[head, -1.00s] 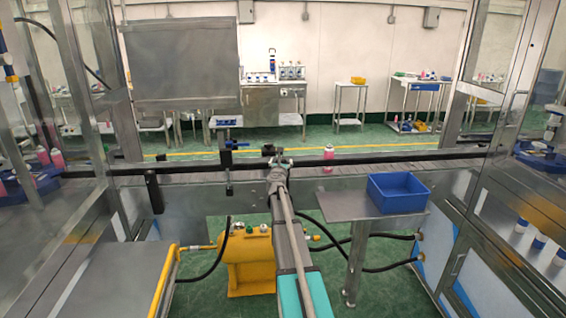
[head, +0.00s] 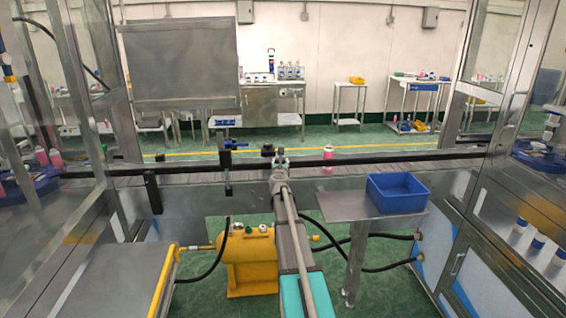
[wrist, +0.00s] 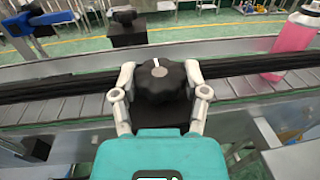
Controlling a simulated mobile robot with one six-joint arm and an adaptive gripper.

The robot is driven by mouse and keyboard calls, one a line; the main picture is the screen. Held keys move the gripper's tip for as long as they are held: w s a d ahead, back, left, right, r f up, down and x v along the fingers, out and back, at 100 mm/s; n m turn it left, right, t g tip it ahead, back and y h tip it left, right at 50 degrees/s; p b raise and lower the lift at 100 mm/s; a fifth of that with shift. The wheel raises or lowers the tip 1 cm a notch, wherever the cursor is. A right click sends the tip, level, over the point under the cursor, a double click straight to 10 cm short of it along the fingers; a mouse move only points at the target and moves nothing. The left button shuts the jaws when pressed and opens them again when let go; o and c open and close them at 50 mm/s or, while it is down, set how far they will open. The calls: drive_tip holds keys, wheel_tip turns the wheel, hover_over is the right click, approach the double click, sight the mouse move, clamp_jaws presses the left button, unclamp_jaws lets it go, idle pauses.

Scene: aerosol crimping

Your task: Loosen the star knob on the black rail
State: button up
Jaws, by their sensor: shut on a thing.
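The star knob (wrist: 160,82) is black and lobed, with a white mark on its top. In the wrist view it sits on a black block at the black rail (wrist: 235,68), between my two pale fingers. My gripper (wrist: 160,72) is shut on the knob, one finger at each side. In the head view my gripper (head: 281,161) is at the black rail (head: 380,155), near its middle. The knob is too small and covered to make out clearly there.
A conveyor runs along the rail, with a pink bottle (head: 328,153) right of my gripper. A black block (wrist: 126,28) with a knob and a blue part (wrist: 45,22) stand beyond the rail. A blue bin (head: 396,205) is on a small table at the right.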

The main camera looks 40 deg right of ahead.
drive_tip(key=n+t+y, duration=0.1)
drive_tip(key=y, duration=0.1)
drive_tip(key=n+t+y, duration=0.1)
drive_tip(key=n+y, duration=0.1)
drive_tip(key=n+t+y, duration=0.1)
drive_tip(key=y, duration=0.1)
drive_tip(key=shift+s+d+n, duration=0.15)
drive_tip(key=shift+s+n, duration=0.1)
drive_tip(key=shift+n, duration=0.05)
drive_tip(key=n+y, duration=0.2)
drive_tip(key=y, duration=0.2)
drive_tip(key=n+y, duration=0.3)
drive_tip(key=y, duration=0.1)
drive_tip(key=shift+w+d, duration=0.1)
drive_tip(key=shift+w, duration=0.05)
drive_tip(key=n+g+y, duration=0.1)
drive_tip(key=n+y, duration=0.1)
drive_tip(key=y, duration=0.1)
drive_tip(key=n+g+y, duration=0.1)
drive_tip(key=n+y, duration=0.1)
drive_tip(key=y, duration=0.2)
drive_tip(key=shift+w+n, duration=0.1)
drive_tip(key=shift+n, duration=0.3)
drive_tip(key=shift+n+g+y, duration=1.3)
drive_tip(key=shift+g+y, duration=0.2)
drive_tip(key=shift+y, duration=0.1)
drive_tip(key=o, duration=1.1)
drive_tip(key=shift+o, duration=0.2)
drive_tip(key=shift+s, duration=0.2)
